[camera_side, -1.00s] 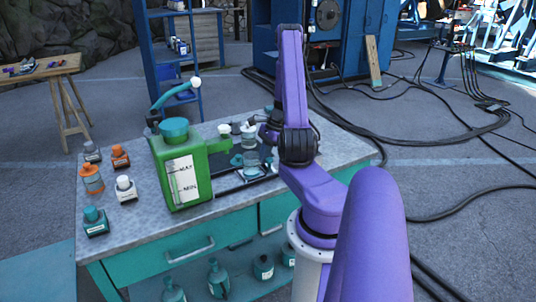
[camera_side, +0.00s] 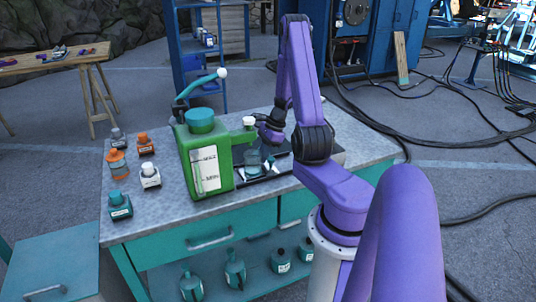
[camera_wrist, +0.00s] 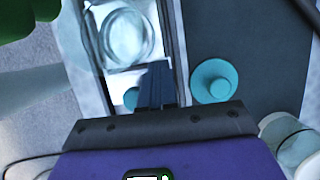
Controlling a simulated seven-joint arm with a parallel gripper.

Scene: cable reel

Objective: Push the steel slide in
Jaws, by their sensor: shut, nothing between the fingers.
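In the wrist view, a bright steel-looking piece (camera_wrist: 172,28), which I take for the steel slide, runs along the side of a frame with a clear round glass vessel (camera_wrist: 125,37) over it. My gripper (camera_wrist: 155,72) is shut and empty, its dark fingers pointing at the lower end of this frame. I cannot tell whether they touch it. In the side view, my gripper (camera_side: 270,134) is low over the bench, beside the green canister (camera_side: 205,158). The slide cannot be made out clearly there.
A teal round knob (camera_wrist: 213,80) on a dark panel is just right of my fingers. A pale-lidded jar (camera_wrist: 290,140) stands at lower right. Several small bottles, including an orange one (camera_side: 117,163), stand at the left of the bench (camera_side: 150,222), where there is bare surface.

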